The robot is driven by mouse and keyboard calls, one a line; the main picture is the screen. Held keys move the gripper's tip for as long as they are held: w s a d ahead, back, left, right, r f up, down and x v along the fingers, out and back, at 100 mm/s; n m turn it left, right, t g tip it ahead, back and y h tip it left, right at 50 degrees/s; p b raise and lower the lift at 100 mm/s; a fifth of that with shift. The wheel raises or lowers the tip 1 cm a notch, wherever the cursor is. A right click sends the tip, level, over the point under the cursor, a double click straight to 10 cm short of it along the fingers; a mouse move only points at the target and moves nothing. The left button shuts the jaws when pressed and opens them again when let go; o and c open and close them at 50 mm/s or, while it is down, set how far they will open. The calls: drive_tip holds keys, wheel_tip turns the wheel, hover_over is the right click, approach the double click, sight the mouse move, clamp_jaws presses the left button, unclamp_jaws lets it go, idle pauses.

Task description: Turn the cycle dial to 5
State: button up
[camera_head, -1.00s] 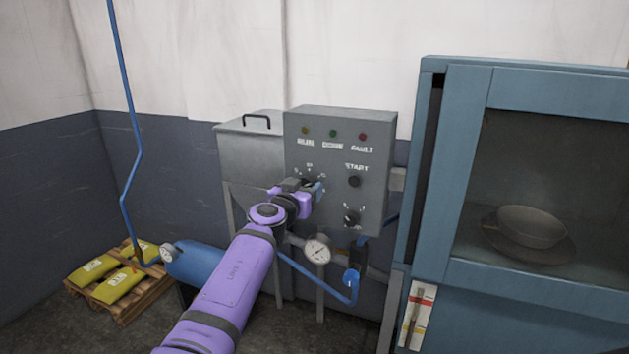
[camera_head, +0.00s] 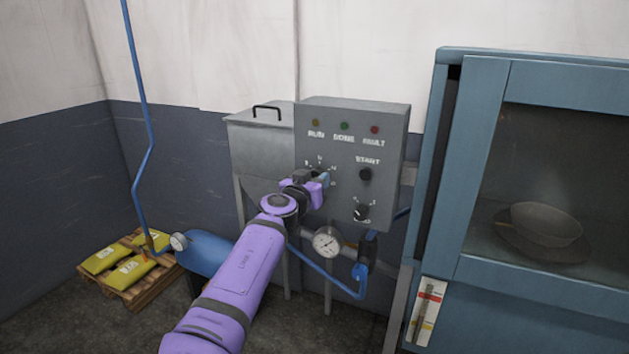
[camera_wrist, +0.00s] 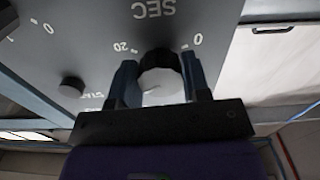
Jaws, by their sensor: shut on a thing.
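The grey control panel (camera_head: 385,115) stands upright against the wall. My gripper (camera_head: 318,183) is at its upper-left dial, which it mostly hides in the head view. In the wrist view, my gripper (camera_wrist: 160,77) has its two dark blue fingers shut on either side of that dial (camera_wrist: 158,58), a round knob with a pale face. Around it I read 0 and 20, and SEC upside down. A second dial (camera_head: 361,212) sits at the panel's lower right, clear of my gripper. No word "cycle" is legible, and the held dial's pointer setting cannot be read.
The start button (camera_head: 365,174) is right of the held dial, with three lamps above. A pressure gauge (camera_head: 327,242) and blue pipe (camera_head: 330,286) lie below the panel. The blue cabinet (camera_head: 452,150) stands close on the right. Yellow bags lie on a pallet (camera_head: 150,290) at left.

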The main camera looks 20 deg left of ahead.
drive_tip(key=n, duration=0.5)
drive_tip(key=shift+d+n, duration=0.1)
drive_tip(key=shift+n, duration=0.2)
drive_tip(key=n, duration=1.7)
drive_tip(key=shift+s+r, duration=0.1)
drive_tip(key=shift+r, duration=0.1)
drive_tip(key=shift+n, duration=0.3)
drive_tip(key=o, duration=0.9)
drive_tip(key=shift+s, duration=0.1)
